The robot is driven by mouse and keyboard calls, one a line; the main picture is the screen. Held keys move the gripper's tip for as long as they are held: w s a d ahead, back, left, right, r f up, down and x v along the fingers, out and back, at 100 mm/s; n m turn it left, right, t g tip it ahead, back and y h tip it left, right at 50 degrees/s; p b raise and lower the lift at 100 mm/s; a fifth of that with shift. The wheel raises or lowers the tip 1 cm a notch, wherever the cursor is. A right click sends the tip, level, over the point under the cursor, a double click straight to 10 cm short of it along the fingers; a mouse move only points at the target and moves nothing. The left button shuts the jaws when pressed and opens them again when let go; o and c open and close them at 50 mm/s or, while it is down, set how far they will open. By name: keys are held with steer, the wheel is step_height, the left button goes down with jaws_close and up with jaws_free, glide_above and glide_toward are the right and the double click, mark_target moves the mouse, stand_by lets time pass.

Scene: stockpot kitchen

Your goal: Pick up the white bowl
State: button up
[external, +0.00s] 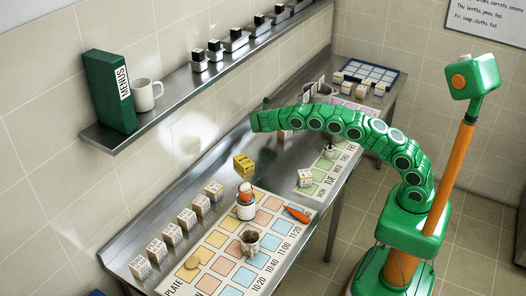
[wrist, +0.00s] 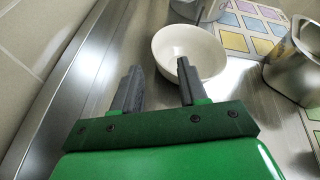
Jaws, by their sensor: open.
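The white bowl (wrist: 204,47) stands upright on the steel counter, ahead of my gripper and a little right in the wrist view. My gripper (wrist: 159,67) is open, with nothing held between its two grey fingers. The right finger overlaps the bowl's near left rim in the picture; I cannot tell whether it touches. The left finger is over bare steel, left of the bowl. In the external view my arm reaches over the counter, and I cannot make out the bowl there.
A coloured grid chart (wrist: 246,24) lies beyond. The tiled wall is close on the left. A shelf (external: 178,99) with a green binder (external: 108,92) and mug (external: 146,94) overhangs the counter.

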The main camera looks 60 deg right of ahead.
steer(key=shift+w+f+x, duration=0.1)
steer(key=shift+f+x, duration=0.05)
steer(key=shift+x, duration=1.8)
steer(key=shift+w+f+x, duration=0.1)
steer(key=shift+w+x, duration=0.05)
steer(key=shift+x, duration=1.75)
steer(key=shift+a, duration=0.15)
steer(key=shift+c, duration=0.4)
jaws_close()
